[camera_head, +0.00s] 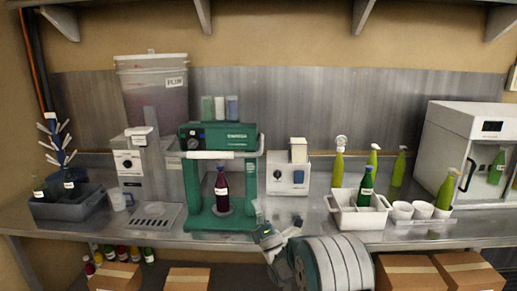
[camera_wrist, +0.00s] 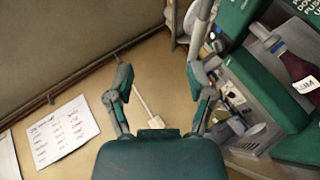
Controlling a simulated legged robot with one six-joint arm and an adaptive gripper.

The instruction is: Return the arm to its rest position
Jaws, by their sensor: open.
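My gripper (camera_head: 272,236) shows in the head view at the front edge of the steel counter, just right of the green press's base. In the wrist view its two fingers (camera_wrist: 159,78) stand wide apart with nothing held between them. My arm lies low at the front, bent in front of the counter. A dark red bottle (camera_head: 222,192) stands upright in the green press (camera_head: 190,190), apart from my gripper. The bottle also shows at the right edge of the wrist view (camera_wrist: 297,70).
A white crate (camera_head: 358,218) with a green bottle (camera_head: 366,186) stands right of my arm, beside white cups (camera_head: 422,209). A grey bin (camera_head: 68,206) is at left, a white cabinet (camera_head: 455,140) at right. Cardboard boxes (camera_head: 410,270) sit below the counter. A printed sheet (camera_wrist: 62,131) shows in the wrist view.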

